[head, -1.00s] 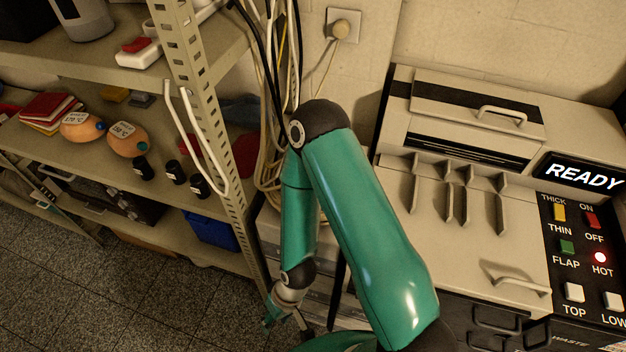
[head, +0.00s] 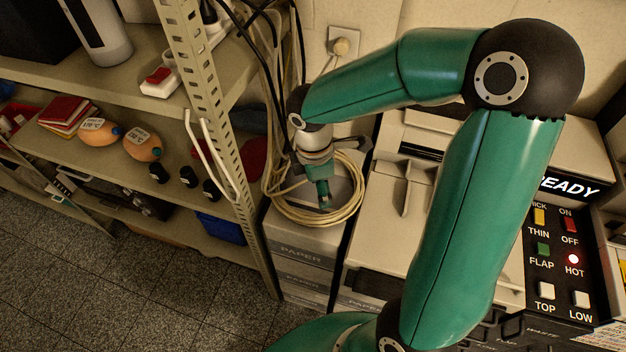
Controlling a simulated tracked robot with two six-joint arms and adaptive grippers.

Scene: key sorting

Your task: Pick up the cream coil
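The cream coil (head: 345,212) is a loose ring of cream cable. It lies on top of the paper boxes, between the shelf and the machine, in the middle of the head view. My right gripper (head: 320,190) points down over the middle of the coil, with a teal fingertip inside the ring as seen from here. The wrist hides the coil's back part. The fingers overlap in this view, so I cannot tell how far apart they are or whether they touch the cable. My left gripper is out of view.
The perforated shelf post (head: 205,110) with a white hooked handle (head: 212,160) stands close on the left. Hanging cables (head: 275,80) run down behind the coil. The beige machine (head: 395,235) stands close on the right. Paper boxes (head: 300,250) are stacked beneath the coil.

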